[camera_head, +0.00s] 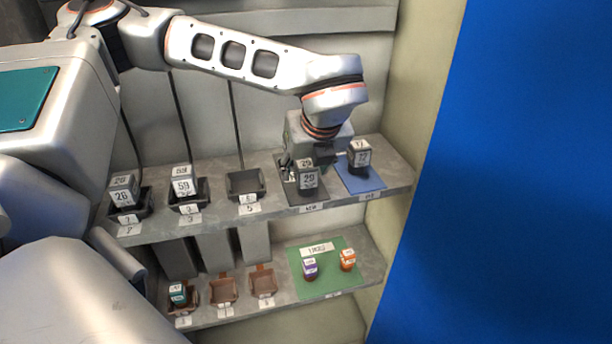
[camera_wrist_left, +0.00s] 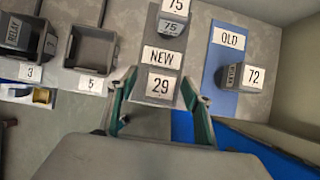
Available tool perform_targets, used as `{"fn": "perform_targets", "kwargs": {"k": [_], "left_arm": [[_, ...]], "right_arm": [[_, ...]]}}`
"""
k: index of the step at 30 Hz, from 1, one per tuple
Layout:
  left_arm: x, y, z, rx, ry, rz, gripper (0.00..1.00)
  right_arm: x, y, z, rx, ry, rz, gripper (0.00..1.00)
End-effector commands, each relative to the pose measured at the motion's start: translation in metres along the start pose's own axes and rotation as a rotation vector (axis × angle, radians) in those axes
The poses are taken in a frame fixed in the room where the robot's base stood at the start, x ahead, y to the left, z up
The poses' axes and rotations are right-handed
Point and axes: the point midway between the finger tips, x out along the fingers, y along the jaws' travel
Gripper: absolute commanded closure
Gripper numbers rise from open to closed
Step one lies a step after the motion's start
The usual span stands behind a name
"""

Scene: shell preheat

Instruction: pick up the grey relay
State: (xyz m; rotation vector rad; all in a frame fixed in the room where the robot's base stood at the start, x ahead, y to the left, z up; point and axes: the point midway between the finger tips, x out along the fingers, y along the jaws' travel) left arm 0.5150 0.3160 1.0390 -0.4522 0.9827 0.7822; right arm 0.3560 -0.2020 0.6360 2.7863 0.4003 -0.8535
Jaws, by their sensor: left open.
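A relay labelled 29 (camera_head: 308,180), with a grey body and white labels, stands on the dark mat (camera_head: 285,158) of the upper shelf. In the left wrist view the relay (camera_wrist_left: 161,86) lies between my left gripper's green-edged fingers (camera_wrist_left: 158,80). In the head view my left gripper (camera_head: 306,160) is right behind and over the relay, open and partly hidden by it. Whether either finger touches the relay I cannot tell. A dark grey relay labelled 75 (camera_wrist_left: 174,32) stands behind the NEW sign in the wrist view. My right gripper is not in view.
A dark relay labelled 72 (camera_head: 359,157) stands on the blue mat (camera_head: 366,184) close to the right. Trays holding relays 26 (camera_head: 123,190) and 59 (camera_head: 182,184) and an empty tray (camera_head: 245,184) are left. The lower shelf holds small trays and a green mat (camera_head: 322,284).

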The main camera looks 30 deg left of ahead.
Motion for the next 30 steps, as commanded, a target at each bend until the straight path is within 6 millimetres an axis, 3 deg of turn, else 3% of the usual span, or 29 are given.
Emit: {"fn": "perform_targets", "kwargs": {"k": [4, 5, 9, 10, 23, 30], "left_arm": [[0.0, 0.0, 0.0, 0.0, 0.0, -0.001, 0.5], [0.0, 0.0, 0.0, 0.0, 0.0, -0.001, 0.55], [0.0, 0.0, 0.0, 0.0, 0.0, -0.001, 0.92], [0.0, 0.0, 0.0, 0.0, 0.0, -0.001, 0.94], [-0.006, -0.001, 0.004, -0.002, -0.002, -0.003, 0.93], [-0.034, -0.001, 0.02, -0.003, -0.004, -0.006, 0.93]], "right_arm": [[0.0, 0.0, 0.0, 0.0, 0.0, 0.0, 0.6], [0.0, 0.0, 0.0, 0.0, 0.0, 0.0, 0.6], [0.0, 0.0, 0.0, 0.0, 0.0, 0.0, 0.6], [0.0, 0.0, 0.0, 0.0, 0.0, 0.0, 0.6], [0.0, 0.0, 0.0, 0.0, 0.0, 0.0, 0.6], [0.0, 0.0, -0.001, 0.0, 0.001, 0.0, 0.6]]}}
